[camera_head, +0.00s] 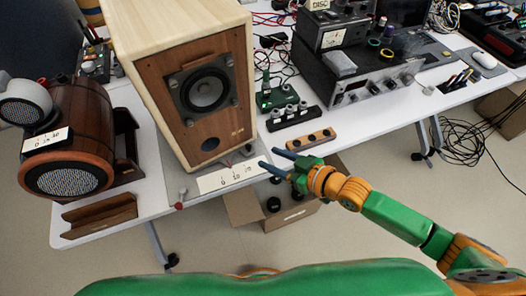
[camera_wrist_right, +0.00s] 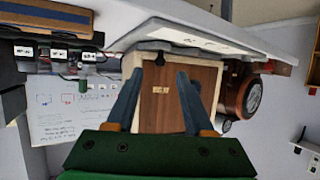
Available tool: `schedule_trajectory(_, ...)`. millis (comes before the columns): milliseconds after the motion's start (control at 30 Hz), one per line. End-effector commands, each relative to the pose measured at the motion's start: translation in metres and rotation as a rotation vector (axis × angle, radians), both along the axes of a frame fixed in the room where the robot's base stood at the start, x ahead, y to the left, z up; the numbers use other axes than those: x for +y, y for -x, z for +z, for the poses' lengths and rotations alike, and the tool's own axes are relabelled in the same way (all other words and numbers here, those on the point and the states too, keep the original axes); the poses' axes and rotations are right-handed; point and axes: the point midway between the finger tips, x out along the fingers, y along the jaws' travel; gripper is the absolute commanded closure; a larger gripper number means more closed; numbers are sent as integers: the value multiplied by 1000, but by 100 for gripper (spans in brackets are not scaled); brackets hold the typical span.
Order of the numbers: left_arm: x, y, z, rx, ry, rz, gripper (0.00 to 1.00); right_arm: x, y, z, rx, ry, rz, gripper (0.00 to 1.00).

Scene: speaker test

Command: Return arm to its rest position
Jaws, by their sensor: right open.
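My right gripper (camera_head: 279,163) is open and empty in the head view. It is in front of the table's front edge, near the lower right of the wooden speaker (camera_head: 196,100). In the right wrist view the two blue-grey fingers of the right gripper (camera_wrist_right: 160,90) stand apart, with the brown front of the speaker (camera_wrist_right: 172,108) behind them and nothing between them. The right arm reaches in from the lower right of the head view. My left gripper is not in view.
A barrel-shaped speaker (camera_head: 78,143) stands on the white table (camera_head: 150,198) at the left. A white label card (camera_head: 226,177) lies at its front edge. Grey electronics (camera_head: 350,85) stand at the back right. An open cardboard box (camera_head: 245,213) is on the floor.

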Motion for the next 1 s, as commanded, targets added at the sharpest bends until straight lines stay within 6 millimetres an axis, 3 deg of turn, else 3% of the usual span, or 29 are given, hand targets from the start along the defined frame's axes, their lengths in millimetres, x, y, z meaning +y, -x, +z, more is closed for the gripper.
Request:
schedule_trajectory(433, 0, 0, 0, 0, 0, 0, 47, 1, 3, 0, 5, 0, 1, 47)
schedule_trajectory(567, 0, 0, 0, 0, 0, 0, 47, 20, 28, -9, 88, 47, -12, 47)
schedule_trajectory(633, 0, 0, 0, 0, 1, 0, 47, 19, 43, -16, 159, 100, -64, 47)
schedule_trajectory(767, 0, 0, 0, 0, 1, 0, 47, -12, 68, -31, 310, 209, -214, 47)
schedule_trajectory(1000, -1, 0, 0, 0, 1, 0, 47, -85, 133, -56, 622, 373, -498, 47)
